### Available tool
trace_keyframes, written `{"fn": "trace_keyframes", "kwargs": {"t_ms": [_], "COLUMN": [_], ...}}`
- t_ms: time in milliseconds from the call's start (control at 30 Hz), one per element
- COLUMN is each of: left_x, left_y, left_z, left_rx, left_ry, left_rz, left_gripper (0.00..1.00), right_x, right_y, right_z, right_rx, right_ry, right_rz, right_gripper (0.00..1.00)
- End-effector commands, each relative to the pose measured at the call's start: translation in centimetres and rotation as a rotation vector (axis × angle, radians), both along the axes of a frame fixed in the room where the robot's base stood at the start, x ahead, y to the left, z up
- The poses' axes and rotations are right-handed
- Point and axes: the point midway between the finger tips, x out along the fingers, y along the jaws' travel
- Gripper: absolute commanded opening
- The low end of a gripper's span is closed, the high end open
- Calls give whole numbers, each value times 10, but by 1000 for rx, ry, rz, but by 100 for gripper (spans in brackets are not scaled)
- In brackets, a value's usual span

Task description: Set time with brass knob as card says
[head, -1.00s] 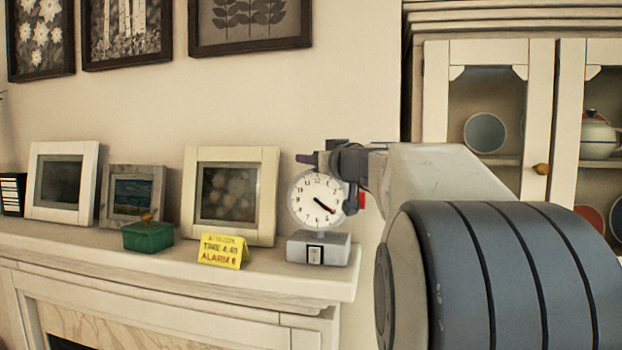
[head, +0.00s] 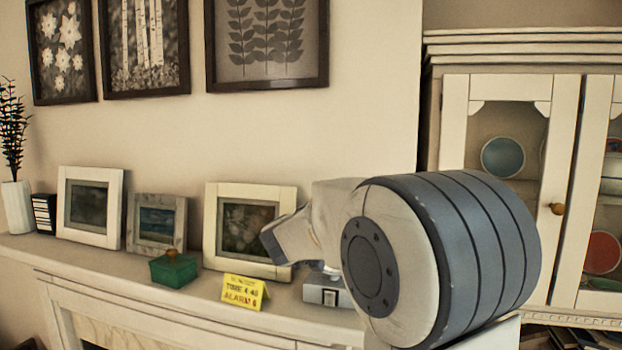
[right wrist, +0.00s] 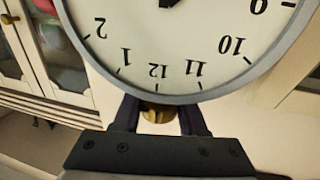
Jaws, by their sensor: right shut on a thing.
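In the right wrist view the white clock dial (right wrist: 180,50) fills the top, upside down, with 12 at the bottom and a grey rim. My right gripper (right wrist: 160,108) is shut on the brass knob (right wrist: 157,116) at the dial's 12 side, partly hidden behind the rim. The clock hands are out of this view apart from a dark piece at the centre. In the head view my right arm hides the dial; only the grey clock base (head: 322,291) shows. The yellow card (head: 244,292) reads TIME 4:40, ALARM 6. My left gripper is not in view.
On the mantel (head: 215,312) stand a green box (head: 174,273) with a brass-coloured knob, a grey frame (head: 158,222), and white frames (head: 90,208) and (head: 223,262). A glass-door cabinet (head: 455,130) stands at the right.

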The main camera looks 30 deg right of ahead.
Motion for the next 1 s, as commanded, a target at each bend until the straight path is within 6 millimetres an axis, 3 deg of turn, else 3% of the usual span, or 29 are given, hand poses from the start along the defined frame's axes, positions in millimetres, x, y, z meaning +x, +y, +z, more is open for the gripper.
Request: {"fn": "trace_keyframes", "kwargs": {"t_ms": [33, 100, 600, 1000], "left_x": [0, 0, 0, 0], "left_y": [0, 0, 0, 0], "left_z": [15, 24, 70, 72], "left_rx": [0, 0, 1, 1], "left_ry": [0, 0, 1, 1], "left_rz": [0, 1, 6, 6], "left_gripper": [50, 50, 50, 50], "right_x": [2, 0, -16, -27], "right_y": [2, 0, -4, -2], "right_z": [6, 6, 4, 1], "right_rx": [0, -2, -4, -5], "right_ry": [7, 5, 1, -3], "right_rz": [-37, -105, -587, -912], "right_gripper": [0, 0, 0, 0]}}
